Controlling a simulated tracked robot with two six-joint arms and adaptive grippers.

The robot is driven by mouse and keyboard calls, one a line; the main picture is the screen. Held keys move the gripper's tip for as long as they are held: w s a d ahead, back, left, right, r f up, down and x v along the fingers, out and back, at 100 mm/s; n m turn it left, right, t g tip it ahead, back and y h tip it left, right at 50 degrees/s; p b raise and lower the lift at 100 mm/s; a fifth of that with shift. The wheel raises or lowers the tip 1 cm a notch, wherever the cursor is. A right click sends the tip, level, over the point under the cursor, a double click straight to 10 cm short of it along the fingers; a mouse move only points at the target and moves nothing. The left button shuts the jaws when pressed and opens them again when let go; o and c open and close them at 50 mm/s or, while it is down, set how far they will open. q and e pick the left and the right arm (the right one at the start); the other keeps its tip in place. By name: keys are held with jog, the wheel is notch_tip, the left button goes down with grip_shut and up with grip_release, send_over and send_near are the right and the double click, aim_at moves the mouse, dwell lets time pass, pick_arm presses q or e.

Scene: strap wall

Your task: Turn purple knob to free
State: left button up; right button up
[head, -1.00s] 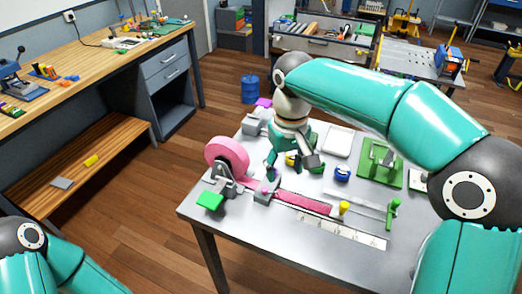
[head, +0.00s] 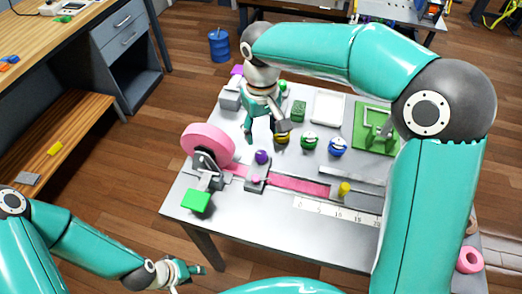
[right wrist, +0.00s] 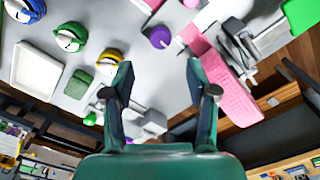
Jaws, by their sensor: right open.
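The purple knob (head: 262,157) is a round ball at the far end of a grey clamp block (head: 254,186) that sits across the pink strap (head: 290,184). In the right wrist view the purple knob (right wrist: 160,37) shows at the top middle, beyond my fingertips. My right gripper (head: 265,132) is open and empty above the table, on the far side of the knob and apart from it. Its two spread fingers (right wrist: 158,75) also show in the right wrist view. My left gripper (head: 184,271) hangs low in front of the table's near left edge; its jaw opening is unclear.
A pink roll (head: 208,143) stands at the left, with a green block (head: 196,201) nearby. Yellow, green (head: 309,140) and blue (head: 338,147) round pieces sit behind the strap. A white tray (head: 328,107) and green fixture (head: 362,132) stand farther back.

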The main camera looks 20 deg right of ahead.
aim_at(261, 153)
notch_tip(261, 153, down, 9)
jog(key=shift+f, duration=0.1)
jog(key=shift+c, duration=0.4)
grip_shut()
